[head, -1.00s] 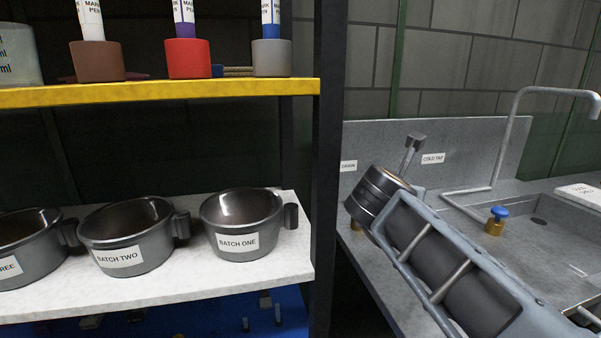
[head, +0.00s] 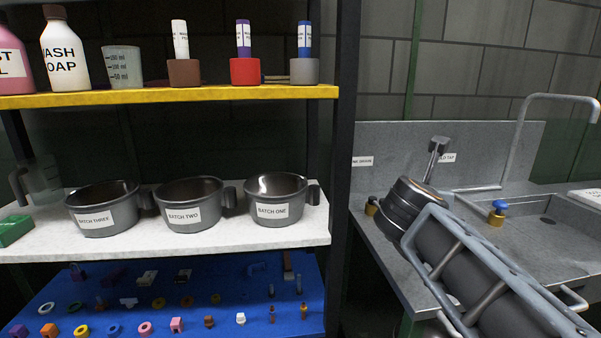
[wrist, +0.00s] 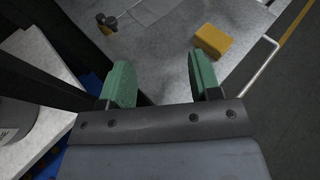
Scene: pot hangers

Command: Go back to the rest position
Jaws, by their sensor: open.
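My gripper (wrist: 160,82) is open, with two green finger pads apart and nothing between them in the wrist view. It is over the grey worktop beside the shelf. In the head view my arm is at the right, in front of the sink unit, and the finger pads cannot be made out. The pots labelled BATCH ONE (head: 268,209), BATCH TWO (head: 186,217) and BATCH THREE (head: 95,219) stand upright in a row on the white shelf (head: 285,242), apart from my gripper.
A dark shelf post (head: 344,150) separates the shelves from the sink worktop (head: 370,240). A yellow block (wrist: 212,41) lies on the worktop. The yellow-edged upper shelf (head: 220,93) holds bottles, a beaker and pens in cups. Several small parts lie on the blue board (head: 220,315) below.

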